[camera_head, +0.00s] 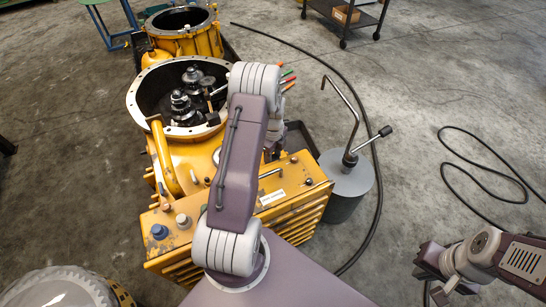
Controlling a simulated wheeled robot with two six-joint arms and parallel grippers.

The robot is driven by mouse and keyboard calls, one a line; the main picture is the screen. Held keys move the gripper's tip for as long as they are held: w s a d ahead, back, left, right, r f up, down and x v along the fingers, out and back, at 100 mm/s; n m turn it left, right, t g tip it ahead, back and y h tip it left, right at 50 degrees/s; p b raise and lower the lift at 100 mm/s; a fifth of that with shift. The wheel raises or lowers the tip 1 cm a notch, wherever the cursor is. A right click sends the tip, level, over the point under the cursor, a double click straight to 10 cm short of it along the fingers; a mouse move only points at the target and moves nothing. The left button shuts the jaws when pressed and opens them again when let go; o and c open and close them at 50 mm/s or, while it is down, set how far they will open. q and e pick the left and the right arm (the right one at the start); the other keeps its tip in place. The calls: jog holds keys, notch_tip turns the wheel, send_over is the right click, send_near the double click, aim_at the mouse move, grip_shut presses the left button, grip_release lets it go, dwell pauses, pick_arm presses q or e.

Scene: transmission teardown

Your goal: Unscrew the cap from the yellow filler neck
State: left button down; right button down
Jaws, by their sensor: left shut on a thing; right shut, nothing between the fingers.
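My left arm (241,150) rises from the cabinet's near side and folds over the yellow transmission housing. It hides its own gripper and whatever is between the fingers. A curved yellow tube (166,160) stands on the near left side of the housing (190,150). I cannot tell whether it is the filler neck, and I make out no cap on it. My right gripper (434,292) is low at the right edge, partly hidden by its arm, shut and empty, far from the housing.
Gears (184,100) stand in the open housing. A yellow cabinet (290,200) carries a blue knob (160,232) and a pale knob (183,221). A grey cylinder (347,185) with a bent rod stands to the right. Black cables (468,150) lie on otherwise open floor.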

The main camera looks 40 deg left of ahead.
pick_arm(q)
jog(key=shift+r+n+p, duration=0.3)
jog(key=shift+n+p, duration=0.6)
jog(key=shift+n, duration=0.2)
jog(key=shift+n+p, duration=0.3)
jog(key=shift+n, duration=0.5)
jog(key=shift+f+n, duration=0.2)
jog(key=shift+n, duration=0.3)
jog(key=shift+f, duration=0.1)
jog(key=shift+r+n+p, duration=0.2)
jog(key=shift+n+p, duration=0.15)
jog(key=shift+n, duration=0.25)
jog(key=shift+n+p, duration=0.45)
jog(key=shift+n, duration=1.15)
jog(key=shift+f+n, duration=0.2)
jog(key=shift+n, duration=0.3)
